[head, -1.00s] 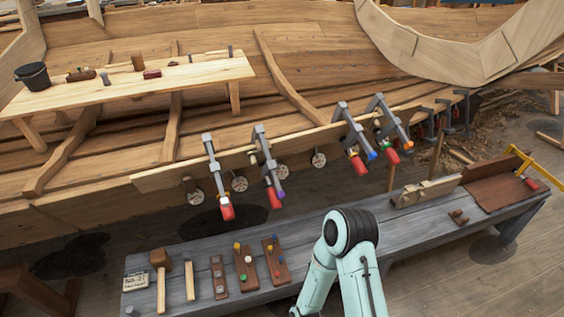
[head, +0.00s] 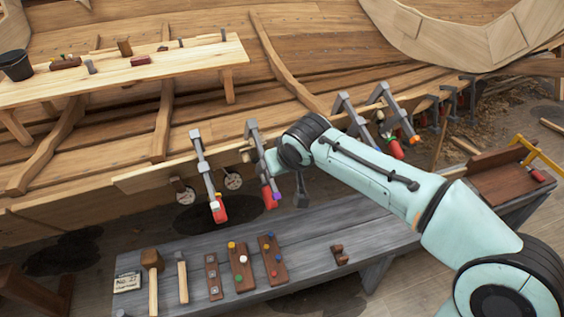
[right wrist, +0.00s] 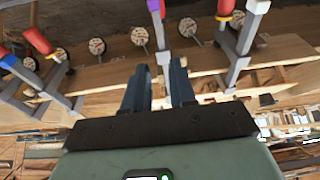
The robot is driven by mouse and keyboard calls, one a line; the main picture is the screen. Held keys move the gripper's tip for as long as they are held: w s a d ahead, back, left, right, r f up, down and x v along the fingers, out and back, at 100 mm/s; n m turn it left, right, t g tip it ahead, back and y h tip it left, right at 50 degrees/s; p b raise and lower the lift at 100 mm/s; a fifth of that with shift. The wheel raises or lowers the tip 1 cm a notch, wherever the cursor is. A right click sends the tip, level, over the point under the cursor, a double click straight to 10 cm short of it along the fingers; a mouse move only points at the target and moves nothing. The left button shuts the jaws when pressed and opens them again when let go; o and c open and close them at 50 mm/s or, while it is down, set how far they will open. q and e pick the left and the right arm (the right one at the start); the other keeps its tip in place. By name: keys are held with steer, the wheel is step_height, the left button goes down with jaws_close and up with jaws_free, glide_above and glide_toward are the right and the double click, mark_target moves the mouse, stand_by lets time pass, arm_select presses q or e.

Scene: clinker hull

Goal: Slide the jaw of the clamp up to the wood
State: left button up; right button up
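Several grey bar clamps with red handles hang along a wooden plank (head: 145,178) on the hull. The clamp with a purple mark (head: 252,135) is nearest my right arm; its red handle hangs low, and it shows at centre in the right wrist view (right wrist: 154,14). My right gripper (right wrist: 160,66) has its two dark fingers apart, with the purple-marked clamp's grey bar seen between them; I cannot tell whether they touch it. The black wrist hides most of this gripper in the head view. A white-marked clamp (head: 203,165) stands to the left. My left gripper is not in view.
A grey bench (head: 325,235) with mallets and peg boards runs below the clamps. More clamps (head: 345,110) stand close to the right of my wrist. A light trestle table (head: 200,62) with a bucket (head: 16,65) stands behind.

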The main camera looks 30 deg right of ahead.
mark_target(272, 180)
steer(key=shift+b+x, duration=2.25)
steer(key=shift+x, duration=4.55)
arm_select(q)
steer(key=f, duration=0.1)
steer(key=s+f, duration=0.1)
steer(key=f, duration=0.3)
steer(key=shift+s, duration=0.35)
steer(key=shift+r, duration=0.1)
arm_select(e)
steer(key=shift+c, duration=0.4)
arm_select(q)
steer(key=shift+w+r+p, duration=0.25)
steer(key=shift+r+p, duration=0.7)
steer(key=shift+p, duration=0.05)
arm_select(e)
steer(key=shift+w+d+r, duration=0.1)
steer(key=shift+w+r, duration=0.1)
steer(key=shift+w, duration=0.3)
steer(key=shift+w+r, duration=0.25)
steer(key=shift+w, duration=0.2)
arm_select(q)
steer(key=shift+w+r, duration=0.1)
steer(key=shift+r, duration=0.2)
arm_select(e)
steer(key=shift+w+r, duration=0.1)
steer(key=shift+w, duration=0.2)
